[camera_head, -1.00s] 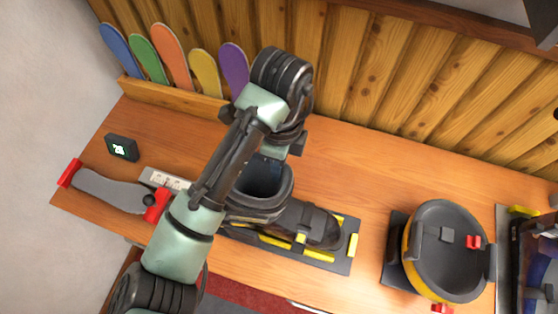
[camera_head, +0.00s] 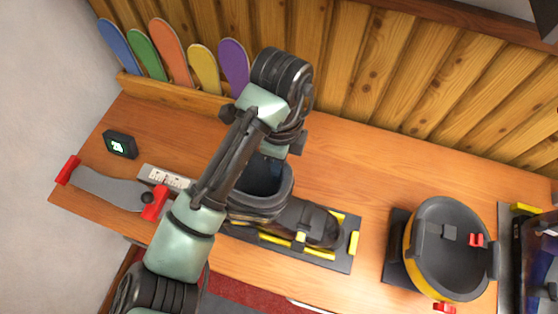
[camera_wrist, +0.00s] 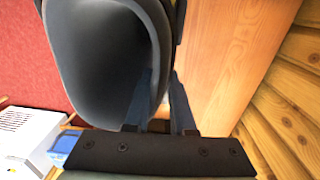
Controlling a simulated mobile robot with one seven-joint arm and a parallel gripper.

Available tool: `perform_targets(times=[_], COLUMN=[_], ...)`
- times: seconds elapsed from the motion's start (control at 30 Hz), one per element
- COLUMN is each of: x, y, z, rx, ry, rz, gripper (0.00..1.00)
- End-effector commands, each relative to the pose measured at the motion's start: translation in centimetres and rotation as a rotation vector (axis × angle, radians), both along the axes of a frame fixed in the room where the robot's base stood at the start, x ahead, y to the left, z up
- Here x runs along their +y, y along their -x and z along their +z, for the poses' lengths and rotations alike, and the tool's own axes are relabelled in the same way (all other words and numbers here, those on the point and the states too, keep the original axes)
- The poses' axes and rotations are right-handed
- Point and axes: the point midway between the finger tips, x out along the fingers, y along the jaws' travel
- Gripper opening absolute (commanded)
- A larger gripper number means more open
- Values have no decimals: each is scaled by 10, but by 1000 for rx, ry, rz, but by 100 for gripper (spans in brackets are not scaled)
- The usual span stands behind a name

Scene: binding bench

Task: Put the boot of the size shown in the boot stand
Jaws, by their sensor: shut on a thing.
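A dark grey boot (camera_head: 308,222) stands over the boot stand (camera_head: 340,262), a black plate with yellow blocks around its edge. The boot's toe points right between the yellow blocks; I cannot tell whether its sole rests fully on the plate. In the wrist view I look down into the boot's open shaft (camera_wrist: 95,60). My gripper (camera_wrist: 162,85) is shut on the cuff, one finger inside the shaft and one outside. In the head view my arm hides the grip and part of the shaft. A small black display (camera_head: 120,145) at the left appears to read 28.
A grey measuring plate with red ends (camera_head: 110,188) lies at the left front, near a power strip (camera_head: 165,177). Coloured insoles (camera_head: 165,50) stand in a wooden rack at the back. A round black-and-yellow device (camera_head: 450,245) stands at the right. Bare bench lies behind the stand.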

Motion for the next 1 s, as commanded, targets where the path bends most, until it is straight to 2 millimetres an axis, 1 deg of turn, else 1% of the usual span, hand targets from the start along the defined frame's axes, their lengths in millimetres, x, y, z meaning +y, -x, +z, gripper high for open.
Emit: perform_targets(times=[0.27, 0.3, 0.47, 0.5, 0.8, 0.87, 0.97, 1.0], x=[0, 0, 0, 0, 0, 0, 0, 1], y=[0, 0, 0, 0, 0, -1, -2, -2], z=[-3, -2, -3, -3, -3, 2, 16, 24], rx=[-2, -2, -1, -1, 1, -1, -4, -4], ry=[0, 0, -1, 0, 0, -1, -2, -4], rz=[0, 0, 0, 0, 0, 0, -2, -1], gripper=[0, 26, 55, 58, 58, 58, 58, 58])
